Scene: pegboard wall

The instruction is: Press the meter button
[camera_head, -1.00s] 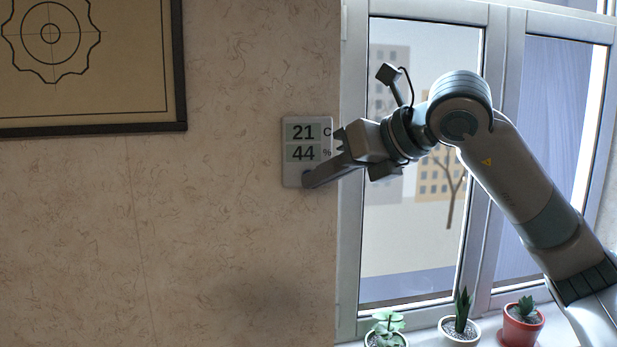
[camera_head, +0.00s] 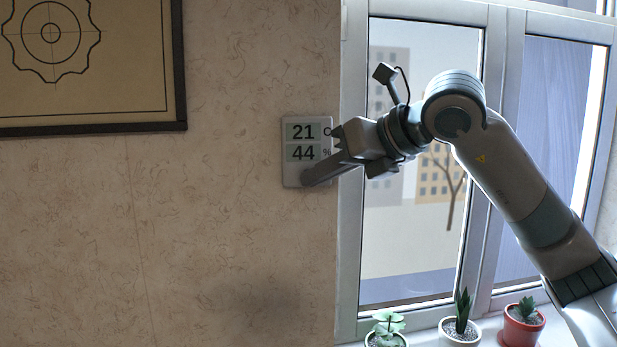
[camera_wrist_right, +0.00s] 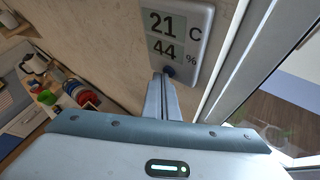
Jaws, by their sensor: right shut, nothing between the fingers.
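The meter (camera_head: 291,180) is a pale wall unit showing 21 C and 44 %. It also shows in the right wrist view (camera_wrist_right: 194,37). Its round dark blue button (camera_wrist_right: 169,71) sits below the 44 in the wrist view; in the head view the fingers cover it. My right gripper (camera_head: 306,181) is shut and empty, with its fingertips at the lower part of the meter. In the wrist view the fingertips (camera_wrist_right: 163,76) are right at the button and overlap its lower edge; I cannot tell whether it is pressed in. My left gripper is not in view.
A window frame (camera_head: 351,260) stands just right of the meter. Potted plants (camera_head: 460,328) line the sill below. A framed gear drawing (camera_head: 90,131) hangs at upper left. The wall left of the meter is clear.

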